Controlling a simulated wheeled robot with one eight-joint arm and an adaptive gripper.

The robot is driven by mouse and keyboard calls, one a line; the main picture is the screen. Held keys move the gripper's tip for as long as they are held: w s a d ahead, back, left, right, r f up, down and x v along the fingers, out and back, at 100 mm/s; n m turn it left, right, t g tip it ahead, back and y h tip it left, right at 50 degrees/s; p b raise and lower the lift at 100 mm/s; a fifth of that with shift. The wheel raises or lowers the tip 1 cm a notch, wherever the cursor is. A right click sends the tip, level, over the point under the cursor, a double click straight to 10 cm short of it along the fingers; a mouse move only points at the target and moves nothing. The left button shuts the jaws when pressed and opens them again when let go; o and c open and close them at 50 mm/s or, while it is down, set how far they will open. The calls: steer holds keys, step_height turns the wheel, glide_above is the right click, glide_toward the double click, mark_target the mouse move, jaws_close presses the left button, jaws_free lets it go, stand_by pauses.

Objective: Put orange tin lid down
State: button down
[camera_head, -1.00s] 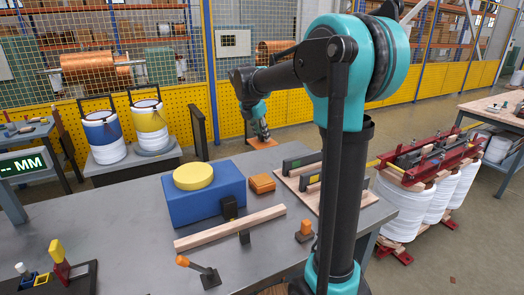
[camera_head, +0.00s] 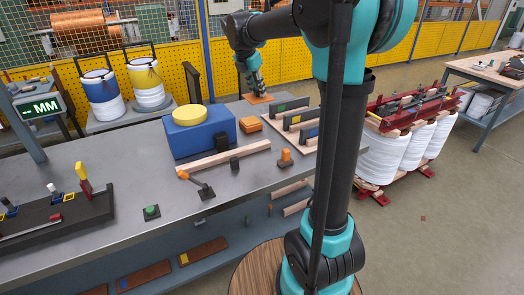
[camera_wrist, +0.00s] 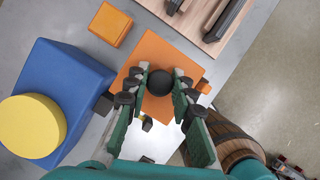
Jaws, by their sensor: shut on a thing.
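The orange tin lid is a flat orange square plate (camera_wrist: 143,50) with a round black knob (camera_wrist: 160,84) in the wrist view. My gripper (camera_wrist: 160,80) is shut on the knob, with a finger on each side. In the head view the lid (camera_head: 258,98) hangs below my gripper (camera_head: 254,84) near the table's far edge. I cannot tell whether the lid touches the table. A small orange box (camera_head: 251,124) stands nearer the camera and also shows in the wrist view (camera_wrist: 108,24).
A blue block (camera_head: 200,138) with a yellow disc (camera_head: 190,115) stands left of the lid. A wooden board with dark slotted pieces (camera_head: 297,122) lies to the right. A wooden bar (camera_head: 222,159) is in front. Bare grey tabletop (camera_head: 115,160) lies at the left.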

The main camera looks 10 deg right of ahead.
mark_target(259, 143)
steer(key=f, duration=2)
steer(key=shift+s, duration=0.25)
steer(key=shift+f, duration=0.1)
steer(key=c, duration=1.3)
jaws_free()
steer(key=v, duration=1.2)
steer(key=s+d+f+m+y, duration=0.1)
steer(key=s+d+f+m, duration=0.1)
steer(key=s+f+m, duration=0.3)
steer(key=s+d+f+m+t+y, duration=0.1)
steer(key=s+d+f+m, duration=0.2)
steer(key=s+m, duration=0.9)
steer(key=s+d+f+m+y, duration=0.1)
steer(key=s+d+f+m, duration=0.1)
steer(key=s+f+m, duration=0.5)
steer(key=s+m, duration=0.2)
steer(key=s, duration=0.1)
steer(key=shift+s+d, duration=0.25)
steer(key=shift+d, duration=0.1)
steer(key=shift+r, duration=0.1)
